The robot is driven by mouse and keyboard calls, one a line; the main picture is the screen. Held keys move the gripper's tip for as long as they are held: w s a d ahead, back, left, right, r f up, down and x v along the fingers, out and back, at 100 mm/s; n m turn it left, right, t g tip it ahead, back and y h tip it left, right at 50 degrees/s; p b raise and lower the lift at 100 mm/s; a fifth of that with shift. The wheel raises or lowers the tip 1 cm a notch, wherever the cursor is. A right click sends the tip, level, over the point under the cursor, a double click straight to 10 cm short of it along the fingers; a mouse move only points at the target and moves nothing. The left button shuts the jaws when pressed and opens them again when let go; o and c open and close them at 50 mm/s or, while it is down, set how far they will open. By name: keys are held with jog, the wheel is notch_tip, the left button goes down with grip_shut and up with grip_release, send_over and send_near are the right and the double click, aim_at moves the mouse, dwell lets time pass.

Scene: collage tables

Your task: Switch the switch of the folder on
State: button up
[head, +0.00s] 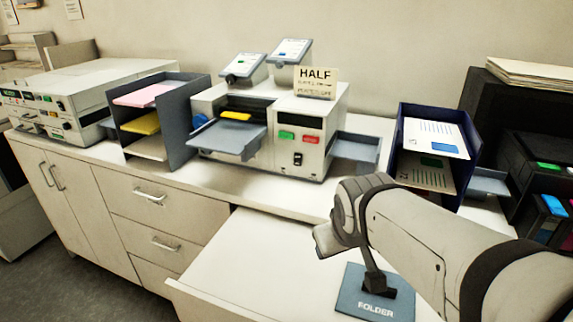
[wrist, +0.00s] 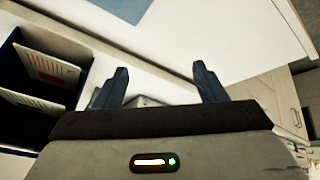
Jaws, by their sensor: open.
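The folder machine (head: 316,140) is a pale box on the counter with a HALF sign on top. Its front has a green button, a red button and a small dark switch (head: 298,159) below them. Which way the switch is set is too small to tell. My arm reaches in from the right in the head view, its end in front of and below the machine, apart from the switch. In the wrist view my gripper (wrist: 161,84) is open, with two dark fingers apart and nothing seen between them. The switch does not show clearly there.
A grey tray (head: 225,140) juts from the machine's left and another (head: 355,148) from its right. A grey paper rack (head: 186,125) stands left, a navy rack (head: 402,130) right. A blue plate marked FOLDER (head: 350,292) lies on the lower white surface, near my arm.

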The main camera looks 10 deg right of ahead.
jog(key=w+d+f+n+t+b, duration=0.1)
jog(key=w+n+t+b, duration=0.1)
jog(key=w, duration=0.3)
jog(key=w+d+f+n+t+b, duration=0.1)
jog(key=w+n+t+b, duration=0.1)
jog(key=w, duration=0.4)
jog(key=w+d+f+n+t+b, duration=0.1)
jog(key=w+n+t+b, duration=0.1)
jog(key=w, duration=0.4)
jog(key=shift+w+d+f+n+t+b, duration=0.25)
jog(key=shift+n+b, duration=0.55)
jog(key=shift+b, duration=0.55)
jog(key=c, duration=0.7)
jog(key=w+f+n+t+y+b, duration=0.1)
jog(key=w+n+b, duration=0.1)
jog(key=w+n, duration=0.1)
jog(key=w+a+f+n+t+y+b, duration=0.1)
jog(key=w+n+b, duration=0.1)
jog(key=w, duration=0.1)
jog(key=w+a+f+n+t+y+b, duration=0.1)
jog(key=w+n+t+y+b, duration=0.1)
jog(key=w+n, duration=0.1)
jog(key=shift+n+b, duration=0.3)
jog(key=shift+b, duration=0.1)
grip_shut()
jog(key=shift+w+a+f+n+y+b, duration=0.2)
jog(key=shift+w+a+n+y+b, duration=0.15)
jog(key=shift+n+y, duration=0.45)
jog(key=shift+r, duration=0.1)
